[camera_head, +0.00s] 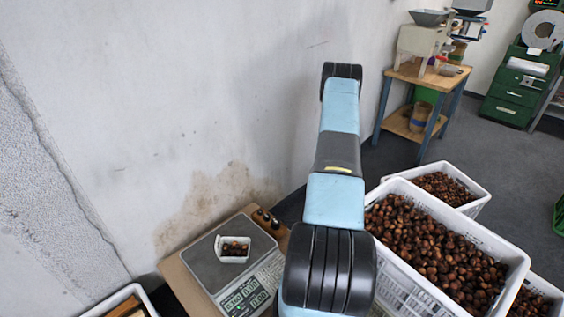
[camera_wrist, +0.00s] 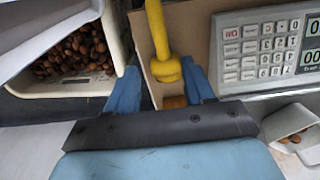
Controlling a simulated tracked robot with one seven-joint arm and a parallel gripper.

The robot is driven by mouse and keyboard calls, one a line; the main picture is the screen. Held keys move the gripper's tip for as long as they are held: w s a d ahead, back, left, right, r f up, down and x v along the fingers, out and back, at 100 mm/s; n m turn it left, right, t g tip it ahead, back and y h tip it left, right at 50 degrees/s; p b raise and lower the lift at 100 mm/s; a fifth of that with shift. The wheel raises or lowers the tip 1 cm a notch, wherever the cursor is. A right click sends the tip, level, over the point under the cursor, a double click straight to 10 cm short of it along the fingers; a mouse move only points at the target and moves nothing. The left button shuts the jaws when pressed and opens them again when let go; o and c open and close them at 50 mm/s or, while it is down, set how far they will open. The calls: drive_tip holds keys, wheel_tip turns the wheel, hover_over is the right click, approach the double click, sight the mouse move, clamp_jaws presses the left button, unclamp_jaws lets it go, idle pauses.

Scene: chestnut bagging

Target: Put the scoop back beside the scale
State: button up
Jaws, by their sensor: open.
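A yellow handle (camera_wrist: 163,66), which looks like the scoop's, runs down from the top edge of the wrist view and ends in a thick knob. The scoop's bowl is out of frame. My gripper (camera_wrist: 163,84) is open, with one blue finger on each side of the knob; I cannot tell whether either touches it. The handle is over the brown board beside the scale; whether it rests there is unclear. The scale (camera_head: 211,262) has a grey pan, keypad and lit display; its keypad (camera_wrist: 262,48) is right of the handle. In the head view my arm hides gripper and scoop.
A small white box (camera_head: 219,245) with a few chestnuts sits on the scale pan. A big white crate (camera_head: 400,282) of chestnuts stands right of my arm, with more crates around it. A wooden stand (camera_head: 446,82) is farther back. A wall rises behind the scale.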

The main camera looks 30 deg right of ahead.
drive_tip(key=w+a+r, duration=0.1)
drive_tip(key=w+r, duration=0.3)
drive_tip(key=r, duration=0.6)
drive_tip(key=w+a+r+t+h, duration=0.1)
drive_tip(key=w+r, duration=0.4)
drive_tip(key=r, duration=0.4)
drive_tip(key=w+a+r, duration=0.2)
drive_tip(key=w+r, duration=0.2)
drive_tip(key=r, duration=0.6)
drive_tip(key=a+r+m+t, duration=0.1)
drive_tip(key=a+r, duration=0.4)
drive_tip(key=r, duration=0.6)
drive_tip(key=a+r+t, duration=0.1)
drive_tip(key=a+r, duration=0.4)
drive_tip(key=r, duration=0.5)
drive_tip(key=s+a+r+t, duration=0.1)
drive_tip(key=s+a+r, duration=0.6)
drive_tip(key=s+r, duration=0.2)
drive_tip(key=s+a+r+m+t+y, duration=0.1)
drive_tip(key=s+a+r, duration=0.7)
drive_tip(key=s, duration=0.5)
wheel_tip(320, 180, up, 2)
drive_tip(key=shift+s+a+r, duration=0.1)
drive_tip(key=shift+s+a, duration=0.05)
drive_tip(key=shift+c, duration=0.5)
